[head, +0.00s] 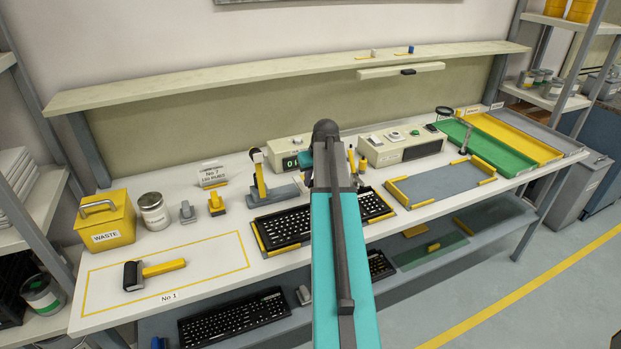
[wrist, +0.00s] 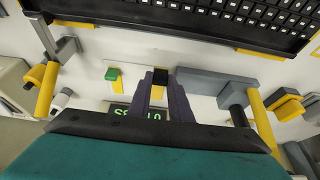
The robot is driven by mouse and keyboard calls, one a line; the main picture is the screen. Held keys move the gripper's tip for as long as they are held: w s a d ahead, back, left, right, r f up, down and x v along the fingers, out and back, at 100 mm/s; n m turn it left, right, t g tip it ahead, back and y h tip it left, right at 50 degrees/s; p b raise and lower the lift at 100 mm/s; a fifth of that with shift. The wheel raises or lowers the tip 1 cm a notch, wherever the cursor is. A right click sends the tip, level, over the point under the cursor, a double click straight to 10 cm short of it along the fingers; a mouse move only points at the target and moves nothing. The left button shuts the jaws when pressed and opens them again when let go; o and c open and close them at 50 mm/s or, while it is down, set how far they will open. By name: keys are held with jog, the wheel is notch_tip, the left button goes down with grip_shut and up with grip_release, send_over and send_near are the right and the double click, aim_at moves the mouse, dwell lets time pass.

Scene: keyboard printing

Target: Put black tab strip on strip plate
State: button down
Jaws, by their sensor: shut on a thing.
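The black tab strip (wrist: 159,78) shows in the wrist view as a small black block with a yellow part below it. The two dark fingers of my gripper (wrist: 158,92) are closed on either side of it, and the view shows the white worktop beyond. In the head view, my arm covers the gripper and the strip behind the keyboard. I cannot tell for sure which thing is the strip plate. A blue-grey plate with yellow edge pieces (head: 436,186) lies to the right of the keyboard.
A black keyboard (head: 285,226) sits in a yellow-cornered holder, also at the top of the wrist view (wrist: 235,14). A green tab (wrist: 112,74) lies left of my gripper. A yellow-handled tool (wrist: 262,122) stands close at right. Control boxes (head: 402,145) stand behind.

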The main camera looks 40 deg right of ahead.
jog(key=shift+w+d+f+p, duration=0.15)
jog(key=shift+w+d+p, duration=0.2)
jog(key=shift+w+d, duration=0.6)
jog(key=shift+w+d+f+p, duration=0.1)
jog(key=shift+w+d+p, duration=0.2)
jog(key=shift+w+d, duration=0.6)
jog(key=shift+w+a, duration=0.15)
jog(key=shift+a, duration=0.05)
jog(key=shift+f, duration=0.1)
jog(key=shift+f+p, duration=0.75)
jog(key=shift+f, duration=0.9)
jog(key=shift+f, duration=0.2)
jog(key=c, duration=1.6)
grip_release()
jog(key=shift+r, duration=0.15)
jog(key=shift+b+v, duration=1.35)
jog(key=shift+v, duration=4.75)
